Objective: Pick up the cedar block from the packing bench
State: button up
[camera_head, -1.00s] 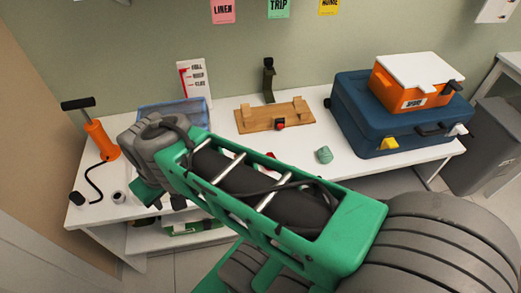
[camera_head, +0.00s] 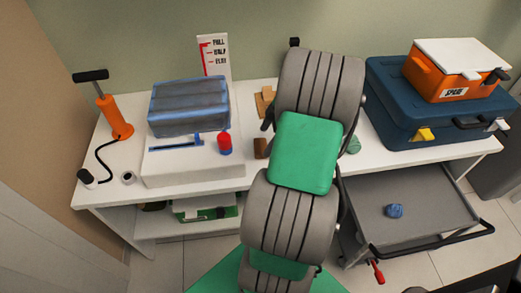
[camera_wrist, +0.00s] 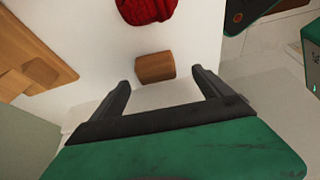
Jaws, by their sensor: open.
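The cedar block (camera_wrist: 155,67) is a small brown block on the white packing bench in the wrist view. In the head view the brown block (camera_head: 261,147) shows just left of my arm, on the bench top (camera_head: 195,172). My gripper (camera_wrist: 160,78) is open and empty in the wrist view. Its two dark fingers point toward the block, one toward each side of it, and the block appears just beyond the fingertips. I cannot tell whether they touch it. In the head view my arm hides the gripper.
A red knitted item (camera_wrist: 147,8) lies close to the block. A red and blue item (camera_head: 225,144) and a blue ribbed container (camera_head: 189,106) are left of it. An orange pump (camera_head: 112,118) stands far left. A blue case (camera_head: 425,105) is right; a grey cart (camera_head: 425,205) sits below.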

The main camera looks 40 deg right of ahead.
aim_at(261, 144)
jog(key=x, duration=0.5)
jog(key=shift+w+d+f, duration=0.1)
jog(key=shift+w, duration=0.25)
jog(key=shift+c, duration=0.3)
jog(key=c, duration=1.4)
